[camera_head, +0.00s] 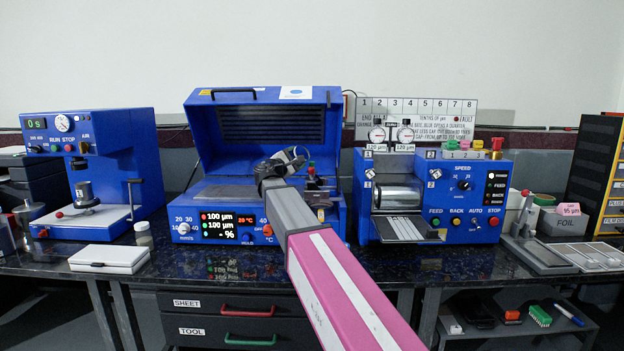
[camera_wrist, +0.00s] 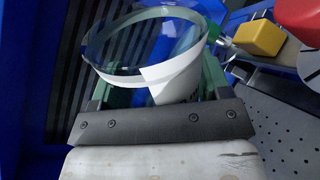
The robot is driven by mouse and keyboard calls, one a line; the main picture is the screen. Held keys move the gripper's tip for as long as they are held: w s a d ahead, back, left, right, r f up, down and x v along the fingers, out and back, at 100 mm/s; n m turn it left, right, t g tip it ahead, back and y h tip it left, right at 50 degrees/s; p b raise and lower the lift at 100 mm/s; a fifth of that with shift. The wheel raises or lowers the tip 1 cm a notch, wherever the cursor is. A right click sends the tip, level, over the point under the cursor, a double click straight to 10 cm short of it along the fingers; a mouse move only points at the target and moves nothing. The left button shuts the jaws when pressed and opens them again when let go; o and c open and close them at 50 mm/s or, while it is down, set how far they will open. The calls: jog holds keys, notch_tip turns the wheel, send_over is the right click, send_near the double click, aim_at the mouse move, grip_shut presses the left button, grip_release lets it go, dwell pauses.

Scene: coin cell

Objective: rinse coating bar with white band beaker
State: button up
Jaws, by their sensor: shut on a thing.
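A clear beaker with a white band (camera_wrist: 178,78) is between the green fingers of my gripper (camera_wrist: 155,92) in the wrist view. My gripper is shut on it, and its round rim faces up in that picture. I see no liquid in it for certain. In the head view my gripper (camera_head: 292,158) is over the blue coating machine (camera_head: 335,222) with the raised lid. The beaker is hidden or too small to tell there. I cannot make out the coating bar for certain in either view.
The raised lid (camera_head: 265,95) stands behind my gripper. A red knob (camera_wrist: 300,20), a yellow block (camera_wrist: 259,38) and a perforated plate (camera_wrist: 285,130) are close at the right in the wrist view. A blue roller machine (camera_head: 432,195) stands to the right, a blue press (camera_head: 95,170) to the left.

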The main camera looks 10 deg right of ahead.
jog(key=shift+r+m+h+p, duration=0.4)
jog(key=shift+r+m, duration=0.3)
jog(key=shift+m, duration=0.7)
dwell(3.0)
jog(key=f+n, duration=0.1)
jog(key=n+y, duration=0.1)
jog(key=n, duration=0.1)
jog(key=shift+f+n, duration=0.3)
jog(key=shift+f, duration=0.1)
jog(key=shift+r+n, duration=0.2)
jog(key=shift+n, duration=0.3)
jog(key=shift+n, duration=0.3)
